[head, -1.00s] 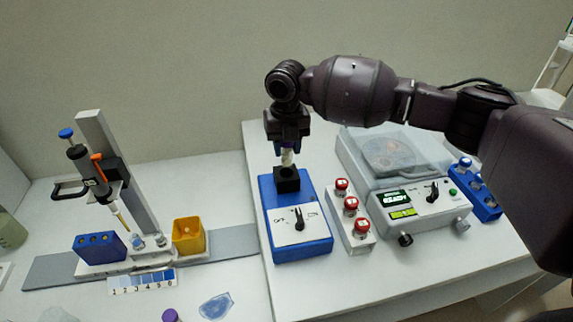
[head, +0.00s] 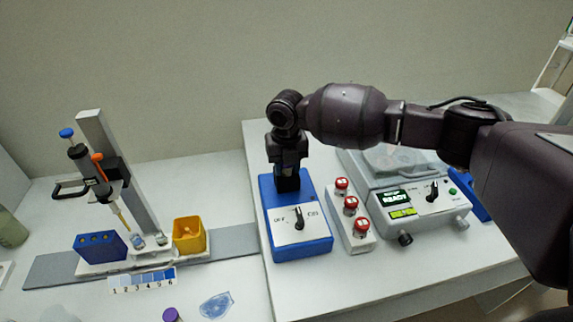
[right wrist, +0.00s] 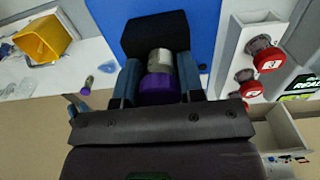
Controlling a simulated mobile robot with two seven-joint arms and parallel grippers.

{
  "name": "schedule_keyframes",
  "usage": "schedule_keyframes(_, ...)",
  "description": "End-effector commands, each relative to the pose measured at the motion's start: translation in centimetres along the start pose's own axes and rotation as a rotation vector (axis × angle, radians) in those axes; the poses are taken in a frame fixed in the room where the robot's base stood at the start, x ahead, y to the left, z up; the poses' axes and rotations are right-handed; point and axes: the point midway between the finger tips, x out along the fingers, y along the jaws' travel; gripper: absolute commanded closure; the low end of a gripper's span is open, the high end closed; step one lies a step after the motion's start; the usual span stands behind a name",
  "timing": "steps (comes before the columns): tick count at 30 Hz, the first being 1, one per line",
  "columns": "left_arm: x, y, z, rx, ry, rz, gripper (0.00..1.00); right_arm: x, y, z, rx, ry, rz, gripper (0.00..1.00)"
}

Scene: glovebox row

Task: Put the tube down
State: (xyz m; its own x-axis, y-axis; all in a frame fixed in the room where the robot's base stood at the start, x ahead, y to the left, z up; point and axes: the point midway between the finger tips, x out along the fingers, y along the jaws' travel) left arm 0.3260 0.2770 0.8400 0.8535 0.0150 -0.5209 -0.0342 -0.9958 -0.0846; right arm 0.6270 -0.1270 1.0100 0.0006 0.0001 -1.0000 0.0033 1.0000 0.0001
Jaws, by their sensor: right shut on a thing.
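My right gripper (head: 288,166) points straight down over the blue mixer (head: 295,245), at its black cup holder (head: 287,183). In the right wrist view, its blue-padded fingers (right wrist: 160,76) are shut on a tube (right wrist: 160,61) with a purple cap. The tube's far end goes toward the black holder (right wrist: 155,32), and its tip is hidden. I cannot tell whether the tube touches the bottom of the holder. In the head view the tube is hidden by the gripper and holder. My left gripper is not in view.
A strip of red buttons (head: 361,229) stands just right of the mixer, then a centrifuge (head: 440,212) with a READY display. A yellow box (head: 188,236), a blue rack (head: 88,246) and a pipette stand (head: 106,150) are left. A purple-capped item (head: 171,314) lies in front.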

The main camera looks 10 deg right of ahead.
Motion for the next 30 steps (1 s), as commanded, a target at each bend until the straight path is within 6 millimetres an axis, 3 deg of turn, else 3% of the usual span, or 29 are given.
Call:
schedule_keyframes(14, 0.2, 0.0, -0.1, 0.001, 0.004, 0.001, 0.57, 1.6, -0.1, -0.2, 0.001, 0.007, -0.004, 0.91)
schedule_keyframes(15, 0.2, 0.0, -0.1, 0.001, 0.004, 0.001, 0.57, 1.6, -0.1, -0.3, 0.001, 0.008, -0.005, 0.60)
schedule_keyframes(19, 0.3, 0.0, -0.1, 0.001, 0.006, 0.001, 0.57, 1.7, -0.1, -0.3, 0.001, 0.008, -0.005, 0.40)
schedule_keyframes(30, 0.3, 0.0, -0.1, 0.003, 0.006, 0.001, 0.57, 1.7, -0.3, -0.2, 0.002, 0.008, -0.007, 0.39)
